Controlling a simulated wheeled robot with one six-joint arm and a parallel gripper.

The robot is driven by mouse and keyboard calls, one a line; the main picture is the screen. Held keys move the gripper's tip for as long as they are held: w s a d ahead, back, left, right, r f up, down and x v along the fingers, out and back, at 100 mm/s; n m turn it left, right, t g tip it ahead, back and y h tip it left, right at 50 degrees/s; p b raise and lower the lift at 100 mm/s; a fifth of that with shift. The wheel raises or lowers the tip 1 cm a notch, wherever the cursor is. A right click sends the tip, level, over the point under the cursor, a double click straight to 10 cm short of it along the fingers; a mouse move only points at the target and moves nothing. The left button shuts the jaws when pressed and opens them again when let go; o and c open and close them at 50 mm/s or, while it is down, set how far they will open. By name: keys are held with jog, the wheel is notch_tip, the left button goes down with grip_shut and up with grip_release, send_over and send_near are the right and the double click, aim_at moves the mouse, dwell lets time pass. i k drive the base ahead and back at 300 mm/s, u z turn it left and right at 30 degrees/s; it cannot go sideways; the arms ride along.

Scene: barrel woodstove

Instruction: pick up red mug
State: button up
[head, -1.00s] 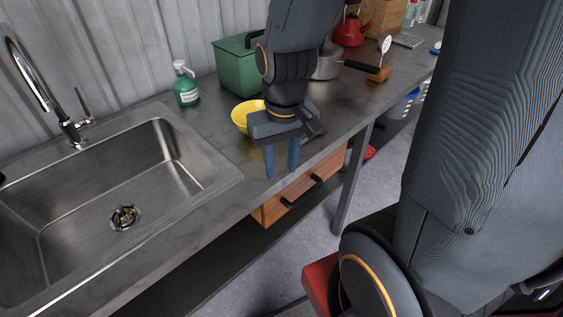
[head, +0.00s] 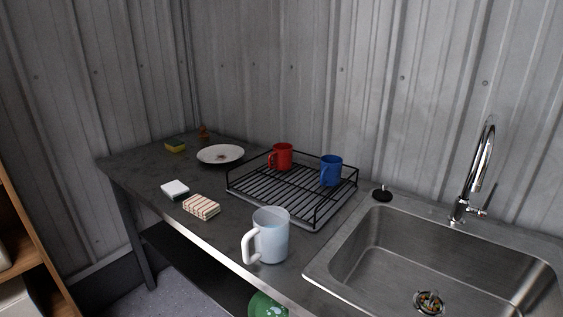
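The red mug (head: 281,156) stands upright in the black wire dish rack (head: 318,215), toward its back left. Its handle points to the left. A blue mug (head: 331,171) stands in the same rack to its right, a small gap apart. The rack's wire rim runs around both mugs. My gripper is not in view now.
A pale blue-white mug (head: 270,236) stands at the counter's front edge, in front of the rack. A plate (head: 220,154), a striped cloth (head: 201,206) and a white block (head: 175,189) lie to the left. The sink (head: 440,255) and faucet (head: 474,170) are at the right.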

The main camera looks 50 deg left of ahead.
aim_at(283, 152)
jog(key=u, duration=2.1)
